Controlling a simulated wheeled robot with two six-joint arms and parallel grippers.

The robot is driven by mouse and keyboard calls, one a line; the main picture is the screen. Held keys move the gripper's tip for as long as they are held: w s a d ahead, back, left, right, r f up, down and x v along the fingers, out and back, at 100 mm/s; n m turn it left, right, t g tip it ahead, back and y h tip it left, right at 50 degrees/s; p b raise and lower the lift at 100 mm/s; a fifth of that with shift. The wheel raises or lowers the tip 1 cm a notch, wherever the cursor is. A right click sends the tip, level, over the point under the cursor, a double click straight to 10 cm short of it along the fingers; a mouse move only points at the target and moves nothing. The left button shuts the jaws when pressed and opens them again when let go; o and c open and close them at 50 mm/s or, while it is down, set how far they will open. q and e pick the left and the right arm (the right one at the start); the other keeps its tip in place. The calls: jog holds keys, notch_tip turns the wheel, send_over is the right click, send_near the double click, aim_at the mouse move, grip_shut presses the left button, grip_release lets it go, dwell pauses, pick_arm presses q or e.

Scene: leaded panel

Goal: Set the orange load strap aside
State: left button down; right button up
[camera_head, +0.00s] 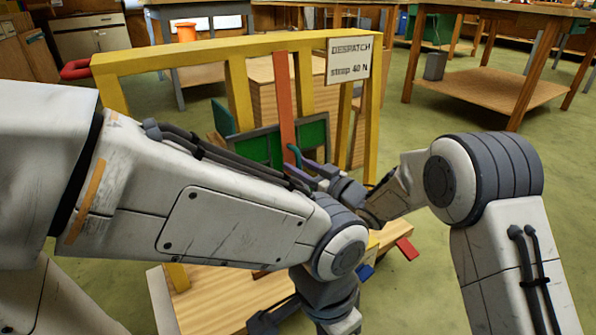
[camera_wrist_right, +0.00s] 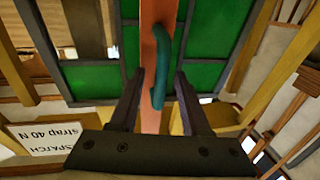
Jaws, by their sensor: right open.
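The orange load strap (camera_head: 285,100) runs upright in front of the green leaded panel (camera_head: 313,135), inside a yellow frame (camera_head: 237,92). A teal curved handle (camera_head: 293,155) is on the strap. My right gripper (camera_head: 304,163) is at the handle's height, close to the strap. In the right wrist view the strap (camera_wrist_right: 155,45) and teal handle (camera_wrist_right: 160,80) lie between the open fingers of this gripper (camera_wrist_right: 158,75). Whether a finger touches them I cannot tell. My left gripper (camera_head: 270,318) is low at the bottom edge; its fingers are not clear.
A sign (camera_head: 348,61) reading "DESPATCH strap 40 N" hangs on the frame's upper right. A wooden bench top (camera_head: 215,300) lies below, with a red piece (camera_head: 407,248) and a blue piece (camera_head: 365,271) at its right. My left arm crosses in front and hides the frame's lower part.

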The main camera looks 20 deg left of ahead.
jog(key=shift+a, duration=0.15)
grip_shut()
dwell(1.4)
